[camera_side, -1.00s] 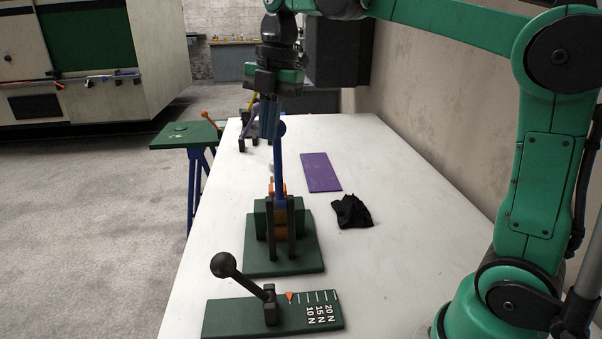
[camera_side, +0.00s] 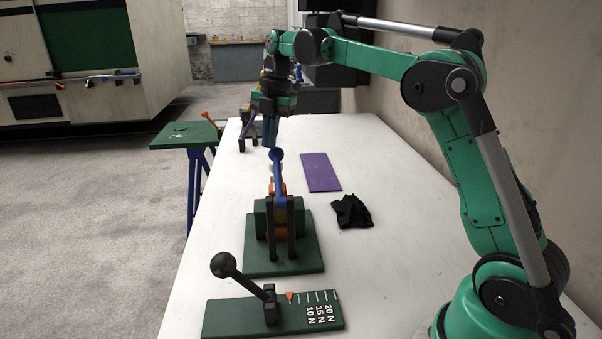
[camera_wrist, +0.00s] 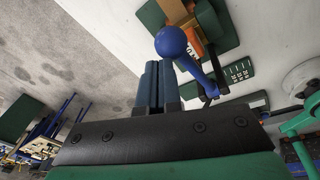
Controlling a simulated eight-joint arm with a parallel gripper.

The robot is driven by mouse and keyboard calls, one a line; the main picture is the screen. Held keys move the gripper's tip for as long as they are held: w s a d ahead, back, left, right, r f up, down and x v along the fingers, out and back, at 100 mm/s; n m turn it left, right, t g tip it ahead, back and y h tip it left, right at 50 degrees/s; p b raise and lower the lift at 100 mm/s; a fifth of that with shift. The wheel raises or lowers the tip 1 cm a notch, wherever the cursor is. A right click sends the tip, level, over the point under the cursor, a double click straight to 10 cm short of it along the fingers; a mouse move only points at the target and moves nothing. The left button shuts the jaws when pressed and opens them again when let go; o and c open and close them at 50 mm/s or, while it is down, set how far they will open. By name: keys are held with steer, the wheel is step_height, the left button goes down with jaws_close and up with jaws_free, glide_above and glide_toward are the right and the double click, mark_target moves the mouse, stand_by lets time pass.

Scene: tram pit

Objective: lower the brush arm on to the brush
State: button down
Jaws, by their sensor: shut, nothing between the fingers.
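The blue brush arm (camera_side: 279,185), with a round knob (camera_side: 276,154) at its end, rises from a green holder (camera_side: 262,222) with two dark posts, leaning away from the camera. Orange parts (camera_side: 285,231) show in the holder; I cannot tell which part is the brush. My gripper (camera_side: 270,146) is shut and empty, its blue fingertips just above and beside the knob. In the wrist view, the knob (camera_wrist: 171,42) is close to the tips of my gripper (camera_wrist: 157,66); I cannot tell whether they touch.
A gauge board (camera_side: 240,316) with a black ball-ended lever and force marks lies in front. A purple mat (camera_side: 320,172) and a black cloth (camera_side: 351,211) lie to the right. A purple-and-yellow fixture stands behind my gripper. The table's left edge is close.

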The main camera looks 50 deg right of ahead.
mark_target(270, 156)
steer(key=f, duration=0.1)
steer(key=w+d+f, duration=0.1)
steer(key=shift+f+y, duration=0.3)
steer(key=shift+f, duration=0.05)
steer(key=shift+w+d+f+g+y, duration=0.15)
steer(key=shift+f+g+y, duration=0.25)
steer(key=shift+f+g, duration=0.25)
steer(key=shift+w+d+f+g+y, duration=0.1)
steer(key=shift+f+g+y, duration=0.35)
steer(key=shift+f, duration=0.25)
steer(key=shift+s+a+r, duration=0.1)
steer(key=shift+a+r, duration=0.05)
